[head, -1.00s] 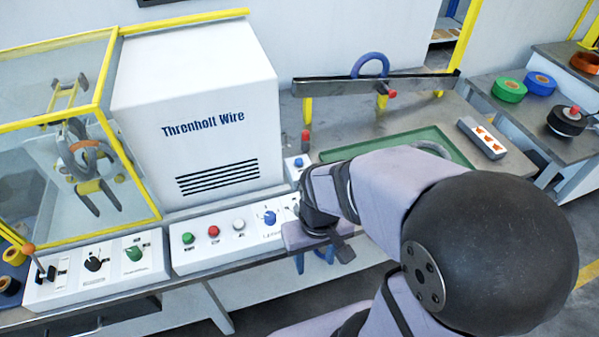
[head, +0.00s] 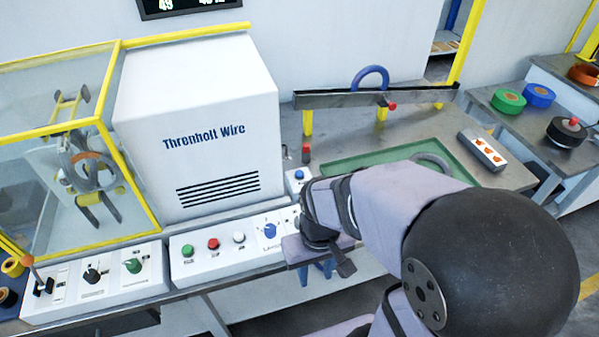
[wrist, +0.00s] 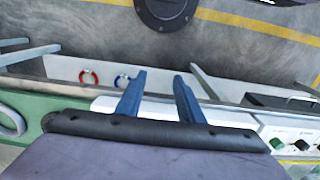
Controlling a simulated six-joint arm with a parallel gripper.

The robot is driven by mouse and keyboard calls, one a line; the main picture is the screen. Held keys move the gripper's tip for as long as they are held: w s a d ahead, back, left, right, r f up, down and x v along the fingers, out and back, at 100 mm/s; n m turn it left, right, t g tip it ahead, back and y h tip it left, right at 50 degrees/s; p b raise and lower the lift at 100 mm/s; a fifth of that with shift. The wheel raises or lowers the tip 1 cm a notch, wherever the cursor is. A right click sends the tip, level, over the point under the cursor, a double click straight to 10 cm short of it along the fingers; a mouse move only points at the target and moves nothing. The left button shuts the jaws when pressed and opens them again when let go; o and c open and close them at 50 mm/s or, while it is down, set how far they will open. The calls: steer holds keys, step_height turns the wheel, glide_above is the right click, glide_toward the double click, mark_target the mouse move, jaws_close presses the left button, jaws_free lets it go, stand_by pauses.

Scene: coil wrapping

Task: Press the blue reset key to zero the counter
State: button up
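A round blue key (head: 298,174) sits on a small white box beside the right side of the white machine, in the head view. A blue knob-like control (head: 270,230) is on the white front panel; I cannot read which one is marked reset. My gripper (head: 318,270) hangs in front of the panel's right end, its blue fingers pointing down past the bench edge. My wrist hides that end of the panel. In the wrist view my gripper's two blue fingers (wrist: 159,78) are apart with nothing between them. A counter display (head: 190,5) is cut off at the top.
Green, red and white buttons (head: 213,244) line the front panel. A yellow-framed guard cage (head: 110,150) stands left. Behind my arm are a green tray (head: 345,163) and a dark rail (head: 340,98). Wire spools (head: 538,95) stand on the right bench.

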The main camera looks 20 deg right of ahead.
jaws_close()
stand_by(1.5)
